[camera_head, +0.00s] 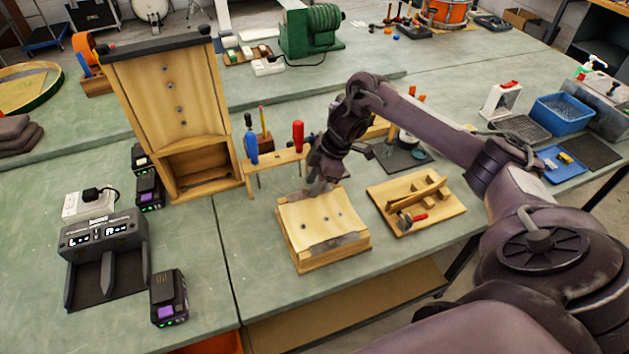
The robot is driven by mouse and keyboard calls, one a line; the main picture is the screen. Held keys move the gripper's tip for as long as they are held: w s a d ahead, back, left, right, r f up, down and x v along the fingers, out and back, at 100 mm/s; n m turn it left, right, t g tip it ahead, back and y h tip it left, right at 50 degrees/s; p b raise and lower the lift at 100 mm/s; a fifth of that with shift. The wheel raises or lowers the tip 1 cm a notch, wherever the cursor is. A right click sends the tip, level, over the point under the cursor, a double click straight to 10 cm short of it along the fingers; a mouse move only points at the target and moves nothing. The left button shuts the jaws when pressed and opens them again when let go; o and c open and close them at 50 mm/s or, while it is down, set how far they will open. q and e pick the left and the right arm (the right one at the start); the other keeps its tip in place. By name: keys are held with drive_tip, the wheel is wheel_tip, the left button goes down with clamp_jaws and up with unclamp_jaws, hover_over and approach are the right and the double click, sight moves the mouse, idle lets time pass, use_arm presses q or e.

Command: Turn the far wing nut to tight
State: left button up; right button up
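A pale wooden block (318,218) with a sloped top sits on the green bench in front of my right arm. A grey metal strip (336,242) runs along its near edge, and several small dark spots show on its top. My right gripper (319,189) points down at the block's far edge, its fingertips at or just above the wood. The far wing nut cannot be made out; the gripper covers that spot. Whether the fingers are open or closed on something is too small to tell. My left gripper is out of view.
A wooden rack (283,160) with red- and blue-handled tools stands behind the block. A wooden tray (417,206) with a plane-like tool lies to the right. A tall wooden case (172,95) and a charger (104,240) stand left.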

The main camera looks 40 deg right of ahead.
drive_tip(key=shift+d+r, duration=0.2)
drive_tip(key=shift+r, duration=0.2)
drive_tip(key=v, duration=0.7)
drive_tip(key=shift+a+f, duration=0.1)
drive_tip(key=shift+a, duration=0.05)
